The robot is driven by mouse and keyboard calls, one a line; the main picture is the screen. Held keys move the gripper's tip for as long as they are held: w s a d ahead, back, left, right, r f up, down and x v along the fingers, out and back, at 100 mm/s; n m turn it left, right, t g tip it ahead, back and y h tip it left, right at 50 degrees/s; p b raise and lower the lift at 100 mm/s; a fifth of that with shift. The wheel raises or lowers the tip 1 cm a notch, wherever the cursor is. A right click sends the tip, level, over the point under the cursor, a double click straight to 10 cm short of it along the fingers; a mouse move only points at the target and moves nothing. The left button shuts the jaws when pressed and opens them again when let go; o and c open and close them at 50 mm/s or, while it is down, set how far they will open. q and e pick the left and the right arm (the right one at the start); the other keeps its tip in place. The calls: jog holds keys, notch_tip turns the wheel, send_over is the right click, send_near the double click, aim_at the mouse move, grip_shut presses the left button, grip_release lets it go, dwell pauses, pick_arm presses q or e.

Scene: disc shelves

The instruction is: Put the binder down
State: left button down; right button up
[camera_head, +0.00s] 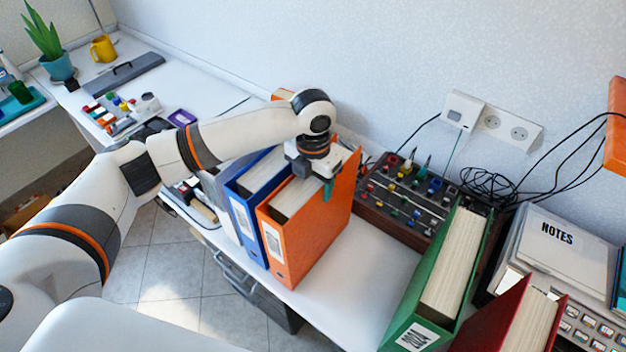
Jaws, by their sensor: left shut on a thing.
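My left gripper (322,178) comes down from above and is shut on the top edge of an orange binder (318,228). The orange binder is upright, its labelled spine facing the front left. Its bottom is at or close to the white desk top (372,268); I cannot tell if it touches. A blue binder (245,205) stands upright just left of it. A green binder (468,235) and a dark red binder (512,318) stand at the right front. My right gripper is not in view.
A mixer-like panel with knobs (408,195) lies behind, near the wall. Loose black cables (488,185) and a grey box marked NOTES (558,240) are at the right. Bare desk lies between the orange and green binders. Small items, a plant (48,45) and a yellow mug (103,48) are far left.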

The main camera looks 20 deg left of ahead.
pick_arm(q)
jog(key=c, duration=0.6)
grip_release()
jog(key=shift+f, duration=0.1)
notch_tip(320, 180, up, 11)
jog(key=b, duration=0.3)
jog(key=shift+d+f, duration=0.1)
jog(key=shift+r, duration=0.75)
jog(key=shift+f, duration=0.1)
